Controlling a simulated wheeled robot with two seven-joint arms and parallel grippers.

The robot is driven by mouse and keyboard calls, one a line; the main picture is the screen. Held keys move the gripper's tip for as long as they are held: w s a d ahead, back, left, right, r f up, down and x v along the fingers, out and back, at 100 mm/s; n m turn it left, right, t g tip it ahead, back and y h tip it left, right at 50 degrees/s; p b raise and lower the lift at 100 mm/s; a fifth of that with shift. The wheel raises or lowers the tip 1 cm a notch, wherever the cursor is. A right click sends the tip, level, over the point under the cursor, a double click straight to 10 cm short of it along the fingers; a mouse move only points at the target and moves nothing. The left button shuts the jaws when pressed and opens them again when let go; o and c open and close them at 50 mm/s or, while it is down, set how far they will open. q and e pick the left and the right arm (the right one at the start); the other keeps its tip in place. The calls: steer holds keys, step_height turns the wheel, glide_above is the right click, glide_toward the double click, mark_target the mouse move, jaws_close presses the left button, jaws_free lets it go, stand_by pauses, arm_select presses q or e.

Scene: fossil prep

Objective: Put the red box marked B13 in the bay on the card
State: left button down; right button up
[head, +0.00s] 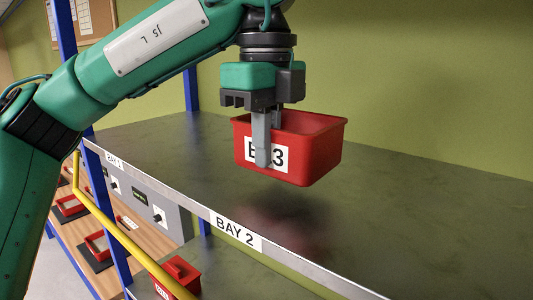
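The red box marked B13 (318,158) is an open-topped bin with a white label on its front, whose middle is covered by a gripper finger. My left gripper (268,150) points down and is shut on the box's near wall, with one finger outside over the label and one inside. The box hangs above the dark shelf, with a blurred reddish patch below it on the surface. The shelf edge carries a BAY 2 label (236,230) and a BAY 1 label (114,159). No card shows clearly. My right gripper is not in view.
The dark shelf top (420,220) is clear around the box. A yellow rail (125,240) and blue posts (191,90) stand at the left. Another red box (178,275) sits lower, below the shelf edge. Several red trays lie on a wooden bench at lower left.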

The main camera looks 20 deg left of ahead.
mark_target(266, 173)
arm_select(q)
steer(key=shift+f, duration=0.15)
steer(key=shift+d+f+p, duration=0.1)
steer(key=shift+f+p, duration=0.25)
steer(key=shift+s+f+p, duration=0.1)
steer(key=shift+f+p, duration=0.35)
steer(key=shift+f, duration=1)
steer(key=c, duration=1.6)
jaws_free()
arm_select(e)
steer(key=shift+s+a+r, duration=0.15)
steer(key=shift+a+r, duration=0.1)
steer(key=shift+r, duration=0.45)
arm_select(q)
steer(key=shift+r, duration=0.1)
